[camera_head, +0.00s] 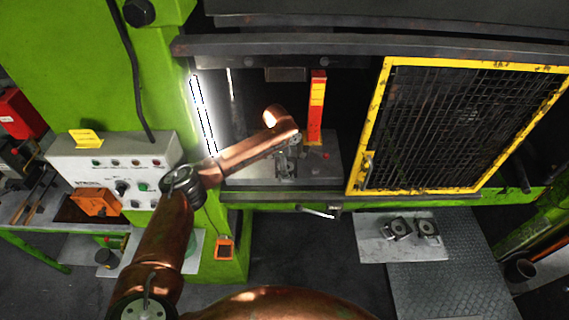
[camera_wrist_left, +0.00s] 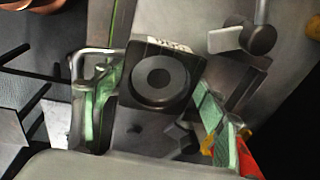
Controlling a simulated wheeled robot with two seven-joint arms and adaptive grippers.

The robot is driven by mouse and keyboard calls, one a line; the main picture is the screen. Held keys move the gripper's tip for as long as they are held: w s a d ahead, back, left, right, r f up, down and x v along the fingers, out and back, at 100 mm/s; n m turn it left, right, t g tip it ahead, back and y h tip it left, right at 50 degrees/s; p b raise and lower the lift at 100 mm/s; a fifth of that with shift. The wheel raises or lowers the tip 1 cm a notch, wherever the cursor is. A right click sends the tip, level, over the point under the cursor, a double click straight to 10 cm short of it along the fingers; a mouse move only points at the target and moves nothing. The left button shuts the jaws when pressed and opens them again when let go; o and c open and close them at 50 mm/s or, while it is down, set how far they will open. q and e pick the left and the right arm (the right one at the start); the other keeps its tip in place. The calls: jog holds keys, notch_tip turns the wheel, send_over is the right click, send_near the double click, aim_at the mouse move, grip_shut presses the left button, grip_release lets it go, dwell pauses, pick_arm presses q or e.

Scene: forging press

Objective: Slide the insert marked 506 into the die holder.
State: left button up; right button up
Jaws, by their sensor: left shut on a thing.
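My left gripper (camera_head: 287,168) reaches into the press opening, over the grey bed. In the left wrist view it is shut on a dark block-shaped insert (camera_wrist_left: 160,78) with a round ring on its face, held between the green-padded fingers. A pale label with marks (camera_wrist_left: 168,45) is on the insert's edge; I cannot read it surely as 506. Dark metal parts beside and behind the insert may belong to the die holder; I cannot tell whether the insert touches them. In the head view the gripper hides the insert. My right gripper is not in view.
Two similar ringed blocks (camera_head: 397,228) lie on a pale plate (camera_head: 375,248) at the right. A yellow-framed mesh guard (camera_head: 450,125) stands right of the opening. A red post (camera_head: 317,105) rises behind the gripper. A control box (camera_head: 115,165) is at the left.

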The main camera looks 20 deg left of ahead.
pick_arm(q)
jog(key=o, duration=1.7)
jog(key=shift+w+r, duration=0.1)
jog(key=shift+r, duration=0.1)
jog(key=o, duration=0.5)
jog(key=shift+f, duration=0.1)
jog(key=shift+s+f, duration=0.2)
jog(key=r, duration=0.4)
jog(key=s+r, duration=0.1)
jog(key=r, duration=0.7)
jog(key=shift+s+a+r, duration=0.1)
jog(key=shift+s+a, duration=0.1)
jog(key=shift+a, duration=0.1)
jog(key=shift+a, duration=0.1)
